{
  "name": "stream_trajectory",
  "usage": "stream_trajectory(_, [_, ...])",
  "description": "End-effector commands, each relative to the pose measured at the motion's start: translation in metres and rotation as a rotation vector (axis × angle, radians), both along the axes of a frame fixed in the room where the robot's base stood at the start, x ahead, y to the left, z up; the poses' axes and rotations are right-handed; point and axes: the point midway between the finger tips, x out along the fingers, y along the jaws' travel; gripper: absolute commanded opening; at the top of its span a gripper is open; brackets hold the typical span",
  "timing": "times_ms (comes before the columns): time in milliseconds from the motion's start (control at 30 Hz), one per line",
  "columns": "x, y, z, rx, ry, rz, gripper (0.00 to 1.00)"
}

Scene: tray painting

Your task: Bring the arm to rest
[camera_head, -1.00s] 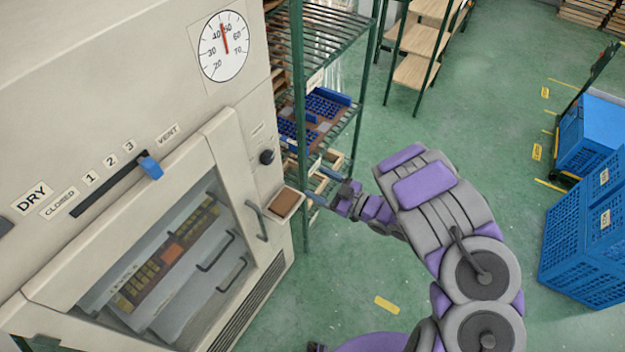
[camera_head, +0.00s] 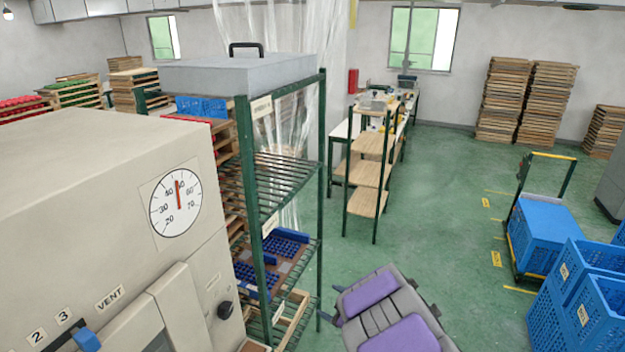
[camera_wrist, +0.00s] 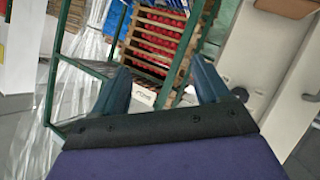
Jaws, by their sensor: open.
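My arm (camera_head: 385,312) shows its grey and purple upper part at the bottom of the head view, right of the green rack. Behind the fingers are a green rack frame and stacked wooden trays of red pieces (camera_wrist: 158,45), at some distance.
The dryer cabinet (camera_head: 95,190) with its dial (camera_head: 175,206) stands at left. The green rack (camera_head: 280,180) stands close to my arm's left. Blue crates (camera_head: 590,300) and a trolley (camera_head: 540,235) are at right. Open green floor (camera_head: 430,230) lies between.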

Motion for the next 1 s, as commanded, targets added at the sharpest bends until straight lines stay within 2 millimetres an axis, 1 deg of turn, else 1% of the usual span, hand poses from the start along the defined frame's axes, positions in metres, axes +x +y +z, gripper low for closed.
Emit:
stream_trajectory(33, [0.009, -0.021, 0.01, -0.055, -0.002, -0.079, 0.75])
stream_trajectory(67, [0.012, -0.035, 0.016, -0.084, 0.002, -0.13, 0.75])
stream_trajectory(100, [0.015, -0.052, 0.024, -0.121, 0.01, -0.195, 0.75])
stream_trajectory(167, [0.015, -0.079, 0.035, -0.167, 0.031, -0.298, 0.75])
stream_trajectory(200, [0.013, -0.096, 0.045, -0.194, 0.045, -0.366, 0.75])
stream_trajectory(267, [0.006, -0.12, 0.055, -0.224, 0.075, -0.466, 0.75])
stream_trajectory(300, [-0.001, -0.134, 0.063, -0.24, 0.095, -0.532, 0.75])
stream_trajectory(367, [-0.016, -0.154, 0.073, -0.255, 0.134, -0.628, 0.75])
stream_trajectory(400, [-0.027, -0.166, 0.079, -0.262, 0.163, -0.69, 0.75])
stream_trajectory(467, [-0.047, -0.181, 0.085, -0.265, 0.213, -0.777, 0.75])
stream_trajectory(533, [-0.074, -0.194, 0.091, -0.262, 0.282, -0.875, 0.75])
stream_trajectory(567, [-0.086, -0.198, 0.093, -0.258, 0.311, -0.912, 0.75])
stream_trajectory(667, [-0.131, -0.205, 0.095, -0.235, 0.427, -1.024, 0.75])
stream_trajectory(700, [-0.15, -0.205, 0.096, -0.221, 0.476, -1.061, 0.75])
stream_trajectory(767, [-0.179, -0.202, 0.094, -0.204, 0.557, -1.108, 0.75])
stream_trajectory(800, [-0.2, -0.197, 0.093, -0.188, 0.614, -1.135, 0.75])
stream_trajectory(867, [-0.231, -0.189, 0.09, -0.168, 0.703, -1.165, 0.75])
stream_trajectory(900, [-0.252, -0.181, 0.088, -0.155, 0.765, -1.178, 0.75])
stream_trajectory(967, [-0.285, -0.168, 0.084, -0.138, 0.861, -1.191, 0.75])
stream_trajectory(1000, [-0.307, -0.158, 0.082, -0.129, 0.925, -1.193, 0.75])
